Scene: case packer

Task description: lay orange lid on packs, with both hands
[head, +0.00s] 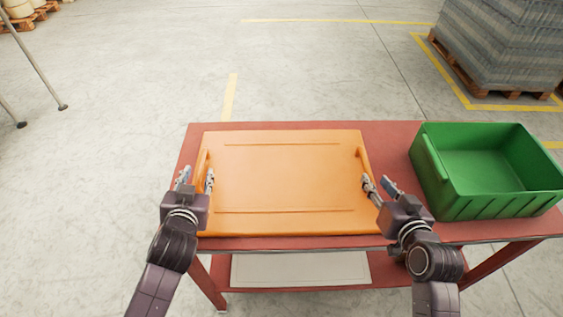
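The orange lid (283,180) lies flat on the red table, a broad panel with a raised handle along its left edge (203,162) and another along its right edge (361,155). My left gripper (196,179) is at the lid's left edge, its fingers apart, one on each side of the edge. My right gripper (379,186) is at the lid's right edge, fingers apart, one over the lid and one outside it. Whether either touches the lid cannot be told. No packs are visible, and what lies under the lid is hidden.
An empty green crate (485,165) stands on the red table (392,150) at the right. A pale panel (300,268) lies on the lower shelf. A wrapped pallet stack (500,45) stands on the floor at the upper right.

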